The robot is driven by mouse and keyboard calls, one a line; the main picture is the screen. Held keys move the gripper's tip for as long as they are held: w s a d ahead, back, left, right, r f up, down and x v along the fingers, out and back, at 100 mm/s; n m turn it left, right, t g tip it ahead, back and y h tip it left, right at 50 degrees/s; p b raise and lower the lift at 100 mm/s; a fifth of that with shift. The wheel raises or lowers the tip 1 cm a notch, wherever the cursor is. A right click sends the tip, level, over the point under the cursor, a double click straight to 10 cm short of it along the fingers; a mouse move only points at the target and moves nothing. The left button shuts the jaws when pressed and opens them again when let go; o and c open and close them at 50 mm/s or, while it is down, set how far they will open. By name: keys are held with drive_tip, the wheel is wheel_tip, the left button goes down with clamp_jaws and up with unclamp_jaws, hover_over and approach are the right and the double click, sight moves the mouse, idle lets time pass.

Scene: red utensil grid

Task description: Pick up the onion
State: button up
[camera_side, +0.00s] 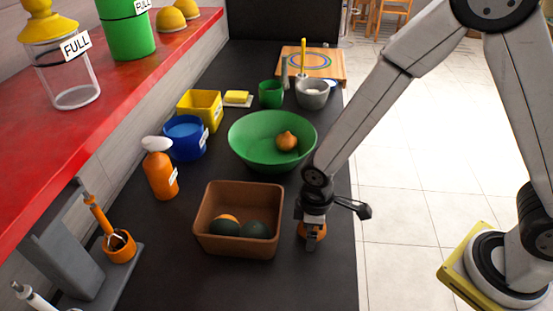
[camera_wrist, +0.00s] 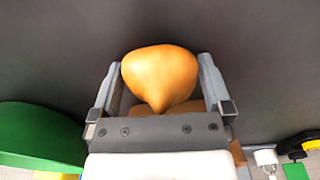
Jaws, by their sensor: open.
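An orange-brown onion (camera_wrist: 160,75) is between the two fingers of my gripper (camera_wrist: 159,68) in the wrist view, its pointed end toward the gripper's body. The fingers stand on either side of it. In the side view my gripper (camera_side: 311,240) is low over the dark counter, right of the brown box, and a bit of the onion (camera_side: 319,231) shows there, mostly hidden by the fingers. My gripper is open. Another onion (camera_side: 287,141) lies in the green bowl (camera_side: 250,155).
The brown box (camera_side: 239,192) holds dark green avocados (camera_side: 256,229) and an orange item (camera_side: 228,218), close left of my gripper. An orange spray bottle (camera_side: 160,175), blue bowl (camera_side: 184,150) and yellow box (camera_side: 199,104) stand farther left. The counter's right edge is near my gripper.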

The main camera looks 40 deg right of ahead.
drive_tip(key=c, duration=1.1)
drive_tip(key=shift+r, duration=0.15)
drive_tip(key=shift+r, duration=4.9)
drive_tip(key=shift+w, duration=0.1)
